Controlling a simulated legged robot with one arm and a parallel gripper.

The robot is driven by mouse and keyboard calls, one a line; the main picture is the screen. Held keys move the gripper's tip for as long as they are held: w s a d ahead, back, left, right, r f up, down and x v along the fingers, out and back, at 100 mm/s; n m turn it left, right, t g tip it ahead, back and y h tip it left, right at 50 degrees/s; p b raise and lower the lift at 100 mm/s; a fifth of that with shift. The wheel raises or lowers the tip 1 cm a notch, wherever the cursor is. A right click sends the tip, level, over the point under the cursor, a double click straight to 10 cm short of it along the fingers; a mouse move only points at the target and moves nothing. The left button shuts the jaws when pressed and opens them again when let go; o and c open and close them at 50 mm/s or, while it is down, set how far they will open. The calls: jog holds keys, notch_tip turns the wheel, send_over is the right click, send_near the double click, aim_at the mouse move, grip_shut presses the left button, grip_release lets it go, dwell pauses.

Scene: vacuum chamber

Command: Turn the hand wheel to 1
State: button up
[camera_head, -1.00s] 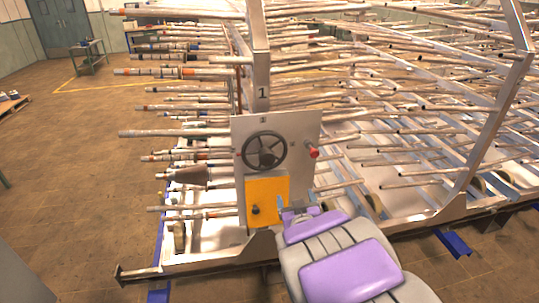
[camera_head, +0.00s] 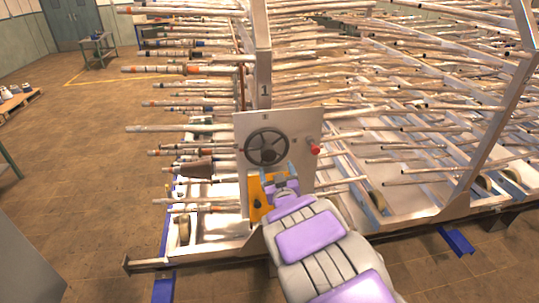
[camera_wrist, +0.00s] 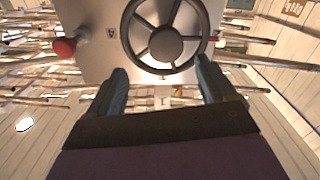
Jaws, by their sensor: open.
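The dark hand wheel (camera_head: 267,146) with its spokes is mounted on a pale upright panel (camera_head: 307,127) in the head view. In the wrist view the wheel (camera_wrist: 166,42) fills the top middle, with its lower rim above the gap between my fingers. My gripper (camera_head: 277,172) is just below and in front of the wheel. In the wrist view my gripper (camera_wrist: 163,77) is open, with one finger on each side and nothing between them. It does not appear to grasp the rim; contact cannot be told. Small marks on the panel around the wheel are too small to read.
A red knob (camera_head: 315,150) sticks out at the panel's right edge and also shows in the wrist view (camera_wrist: 65,47). A rack of pipes (camera_head: 400,130) surrounds the panel.

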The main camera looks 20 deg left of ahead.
aim_at(269, 157)
jog(key=x, duration=0.2)
jog(key=a+x, duration=0.1)
jog(key=x, duration=0.2)
jog(key=s+x, duration=0.1)
jog(key=x, duration=0.2)
jog(key=shift+a+f, duration=0.25)
jog(key=shift+w+a+p, duration=0.2)
jog(key=shift+w+p, duration=0.05)
jog(key=shift+p, duration=0.05)
jog(key=shift+w+r, duration=0.1)
jog(key=shift+w, duration=0.2)
jog(key=shift+w+d+r, duration=0.2)
jog(key=shift+w+d, duration=0.15)
jog(key=shift+d, duration=0.15)
jog(key=shift+a+f, duration=0.1)
jog(key=shift+a, duration=0.3)
jog(key=shift+a+f, duration=0.1)
jog(key=shift+a, duration=0.25)
jog(key=shift+c, duration=1.4)
jog(key=shift+w+d, duration=0.1)
jog(key=shift+d, duration=0.25)
jog(key=c, duration=1.2)
